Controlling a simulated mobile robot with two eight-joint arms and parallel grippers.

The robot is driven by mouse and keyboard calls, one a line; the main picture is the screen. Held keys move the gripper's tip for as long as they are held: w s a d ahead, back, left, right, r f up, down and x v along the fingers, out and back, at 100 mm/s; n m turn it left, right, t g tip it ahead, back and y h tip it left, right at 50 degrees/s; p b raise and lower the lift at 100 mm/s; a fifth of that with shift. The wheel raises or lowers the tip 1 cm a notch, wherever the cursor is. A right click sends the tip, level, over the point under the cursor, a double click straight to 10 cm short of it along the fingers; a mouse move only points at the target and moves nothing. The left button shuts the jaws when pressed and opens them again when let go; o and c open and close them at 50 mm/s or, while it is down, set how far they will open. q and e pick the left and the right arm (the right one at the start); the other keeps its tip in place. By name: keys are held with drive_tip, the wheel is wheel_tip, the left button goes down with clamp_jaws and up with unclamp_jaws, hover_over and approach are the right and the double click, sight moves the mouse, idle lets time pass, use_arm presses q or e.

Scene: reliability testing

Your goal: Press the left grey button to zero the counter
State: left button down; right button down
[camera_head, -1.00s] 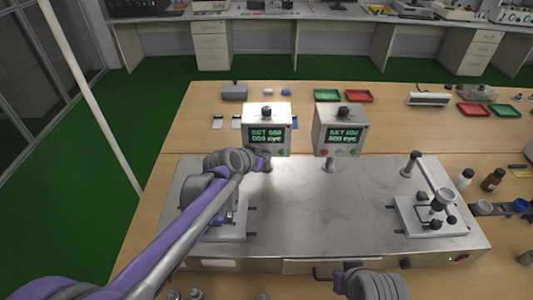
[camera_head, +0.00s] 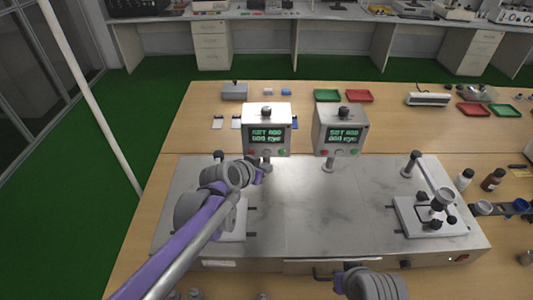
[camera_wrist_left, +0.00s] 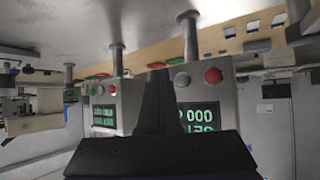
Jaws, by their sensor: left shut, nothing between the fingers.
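The left counter (camera_head: 267,125) is a pale box on a post with a lit green display and a row of small buttons under it. Its grey button (camera_wrist_left: 182,79) shows beside its red button (camera_wrist_left: 213,76) in the left wrist view, where the scene is upside down. My left gripper (camera_head: 260,177) is shut and empty, just below and in front of the left counter's button row. Its dark fingers (camera_wrist_left: 158,92) overlap the counter in the wrist view and hide part of it. I cannot tell whether they touch it. My right gripper's fingers are not visible.
A similar right counter (camera_head: 341,130) stands close beside the left one. Green and red trays (camera_head: 327,95) lie behind.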

use_arm(q)
drive_tip(key=shift+s, duration=1.25)
drive_tip(key=s+a+f+n+g+y, duration=0.1)
drive_tip(key=s+a+f+n+y, duration=0.1)
drive_tip(key=s+a, duration=0.6)
drive_tip(key=s+a+f+n+g+y, duration=0.2)
drive_tip(key=s+a, duration=0.7)
drive_tip(key=s, duration=0.8)
wheel_tip(320, 180, down, 3)
drive_tip(key=shift+s+f+n+g+y, duration=0.1)
drive_tip(key=shift+s+n+g+y, duration=0.2)
drive_tip(key=shift+n+y, duration=0.6)
